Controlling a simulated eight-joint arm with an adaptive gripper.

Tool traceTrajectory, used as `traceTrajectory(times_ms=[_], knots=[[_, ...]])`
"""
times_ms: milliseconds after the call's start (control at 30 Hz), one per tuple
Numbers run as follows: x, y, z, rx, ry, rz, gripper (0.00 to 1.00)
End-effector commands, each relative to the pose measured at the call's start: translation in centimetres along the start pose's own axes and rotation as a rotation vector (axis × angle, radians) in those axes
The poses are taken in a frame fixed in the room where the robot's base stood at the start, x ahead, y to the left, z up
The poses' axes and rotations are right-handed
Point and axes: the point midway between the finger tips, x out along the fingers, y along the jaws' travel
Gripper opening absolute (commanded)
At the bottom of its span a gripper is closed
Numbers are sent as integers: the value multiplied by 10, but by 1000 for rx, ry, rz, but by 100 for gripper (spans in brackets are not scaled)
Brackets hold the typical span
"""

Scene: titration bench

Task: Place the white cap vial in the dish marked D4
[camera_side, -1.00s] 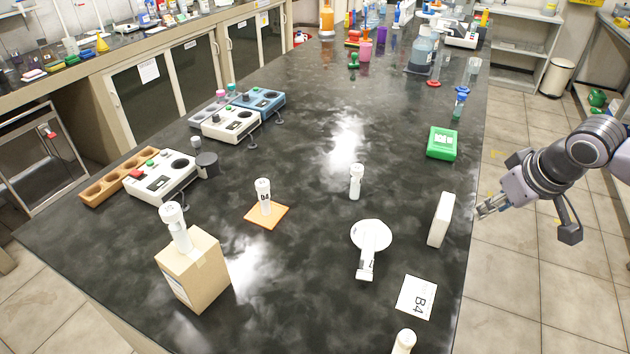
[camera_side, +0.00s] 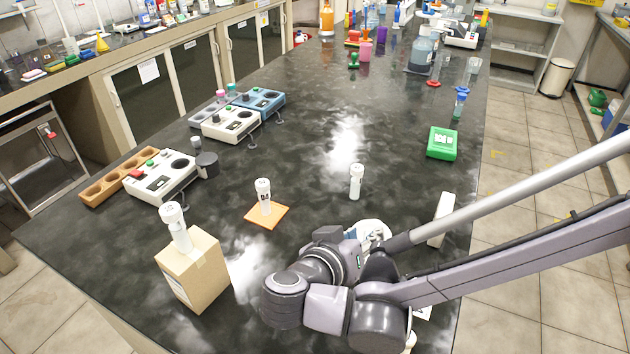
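Several white-capped vials are in view. One stands on a cardboard box (camera_side: 193,275), one labelled vial (camera_side: 264,197) stands on an orange pad (camera_side: 279,219), and another vial (camera_side: 356,182) stands upright on the bare bench. A further vial (camera_side: 410,341) at the bottom edge is mostly hidden by my arm. A white round dish (camera_side: 376,227) is largely covered by my gripper (camera_side: 368,241), which is low over it. The vial that lay across this dish is hidden now. My fingertips are not clear, so their opening and any hold cannot be told. I cannot read a D4 mark.
A white upright block (camera_side: 440,218) stands close beside my arm, with a green box (camera_side: 442,143) behind it. The B4 card (camera_side: 424,313) is mostly covered. Button boxes (camera_side: 232,124) and a wooden rack (camera_side: 112,180) line the left.

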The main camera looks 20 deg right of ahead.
Motion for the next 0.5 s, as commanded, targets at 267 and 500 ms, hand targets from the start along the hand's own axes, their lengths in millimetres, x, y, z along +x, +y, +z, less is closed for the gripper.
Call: traceTrajectory(times_ms=[267, 500], knots=[[-26, -15, 24, 104, 93, 27, 36], [-2, -15, 23, 108, 93, 30, 36]])
